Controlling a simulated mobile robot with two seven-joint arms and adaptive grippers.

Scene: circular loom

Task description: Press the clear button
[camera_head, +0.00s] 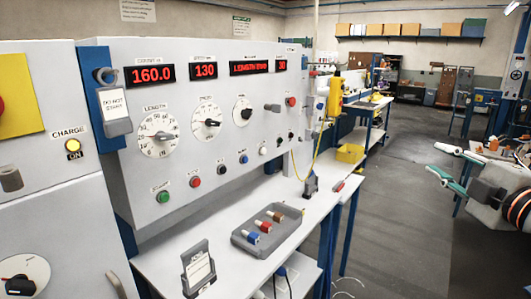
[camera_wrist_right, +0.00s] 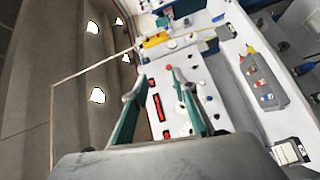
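The grey control panel (camera_head: 235,130) stands at the left in the head view, with red displays reading 160.0, 130, LENGTH STOP and 30. Along its lower part runs a row of buttons: green (camera_head: 162,197), red (camera_head: 195,182), black (camera_head: 222,170), blue (camera_head: 244,159) and white (camera_head: 263,151). Their labels are too small to read, so I cannot tell which is clear. My right gripper (camera_head: 434,158) is at the right, well away from the panel, with teal fingers apart and nothing between them. It also shows open in the right wrist view (camera_wrist_right: 160,75). My left gripper is out of view.
A grey tray (camera_head: 240,243) with small coloured parts and a card holder (camera_head: 198,270) are on the white bench below the panel. A yellow pendant (camera_head: 335,97) hangs by the panel's far end; a yellow bin (camera_head: 350,153) is beyond. The aisle floor (camera_head: 400,215) is clear.

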